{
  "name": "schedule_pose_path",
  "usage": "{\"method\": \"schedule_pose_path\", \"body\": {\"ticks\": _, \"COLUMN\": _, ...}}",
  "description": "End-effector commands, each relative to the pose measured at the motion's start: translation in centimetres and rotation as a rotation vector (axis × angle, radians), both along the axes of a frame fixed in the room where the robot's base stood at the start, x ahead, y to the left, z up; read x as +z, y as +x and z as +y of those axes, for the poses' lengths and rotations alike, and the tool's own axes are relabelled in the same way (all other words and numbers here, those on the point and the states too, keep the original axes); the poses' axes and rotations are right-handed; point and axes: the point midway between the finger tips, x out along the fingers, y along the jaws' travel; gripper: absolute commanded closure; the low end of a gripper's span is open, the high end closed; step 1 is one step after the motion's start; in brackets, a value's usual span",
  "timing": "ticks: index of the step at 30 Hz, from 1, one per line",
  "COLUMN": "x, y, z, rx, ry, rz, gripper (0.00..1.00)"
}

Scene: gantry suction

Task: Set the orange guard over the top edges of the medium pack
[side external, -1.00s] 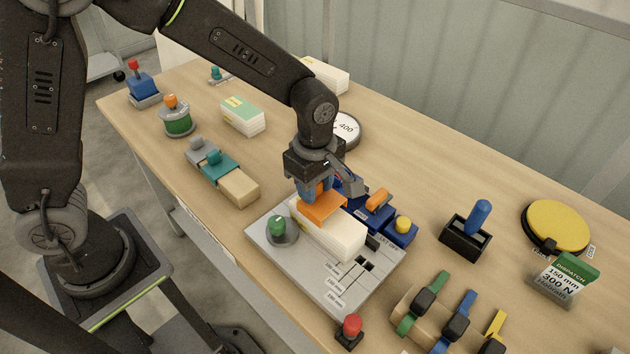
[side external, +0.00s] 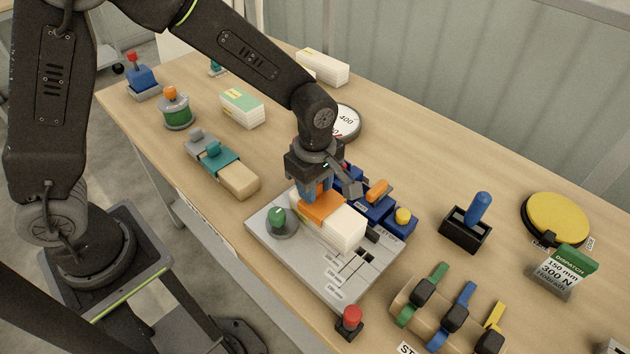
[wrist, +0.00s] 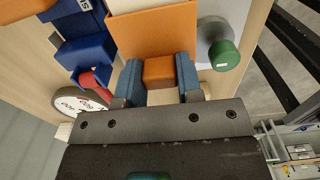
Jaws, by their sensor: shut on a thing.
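Whether the guard is fully seated on the pack edges cannot be told.
A green knob (side external: 277,217) stands on the plate beside the pack. Blue clamp blocks (side external: 378,207) stand behind it. A red button (side external: 350,319) is at the front corner. Other packs (side external: 242,107), a strap holder (side external: 440,305) and a dispatch sign (side external: 563,268) stand around.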

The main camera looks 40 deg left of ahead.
Motion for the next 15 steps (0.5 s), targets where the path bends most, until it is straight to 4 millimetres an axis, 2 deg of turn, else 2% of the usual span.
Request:
{"method": "schedule_pose_path", "body": {"ticks": 2, "x": -0.07, "y": 0.00, "z": 0.00, "rx": 0.000, "ry": 0.000, "rz": 0.000, "gripper": 0.63}}
{"method": "schedule_pose_path", "body": {"ticks": 10, "x": -0.04, "y": 0.00, "z": 0.00, "rx": 0.000, "ry": 0.000, "rz": 0.000, "gripper": 0.37}}
{"method": "schedule_pose_path", "body": {"ticks": 15, "x": -0.04, "y": 0.00, "z": 0.00, "rx": 0.000, "ry": 0.000, "rz": 0.000, "gripper": 0.37}}
